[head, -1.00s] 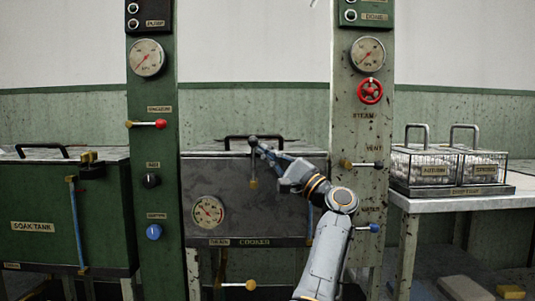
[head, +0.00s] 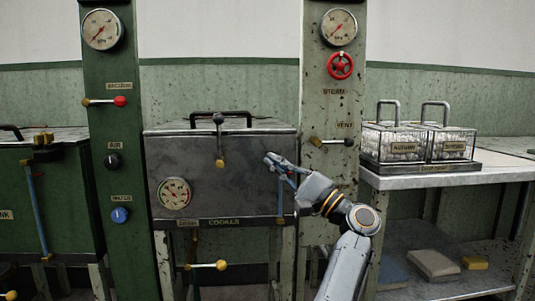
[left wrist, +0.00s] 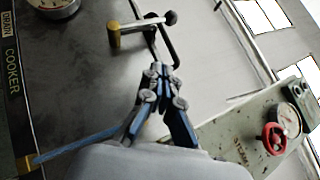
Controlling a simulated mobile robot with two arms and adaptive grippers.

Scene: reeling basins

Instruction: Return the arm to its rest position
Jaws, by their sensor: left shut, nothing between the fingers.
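My left gripper (head: 270,160) is shut and empty in front of the grey cooker (head: 240,185), towards its right side. In the left wrist view the closed fingertips (left wrist: 160,70) point at the cooker, with nothing between them. The cooker's clamp lever (head: 219,140), with a dark ball at the top and a brass end below, stands to the left of the fingertips and apart from them. In the wrist view the lever (left wrist: 140,24) lies beyond the fingertips. My right gripper is not in view.
A green post (head: 330,110) with a gauge, red steam wheel (head: 340,66) and vent lever (head: 332,142) stands right of the cooker. Wire baskets (head: 402,142) sit on the side table (head: 420,181). The soak tank (head: 60,185) is at left.

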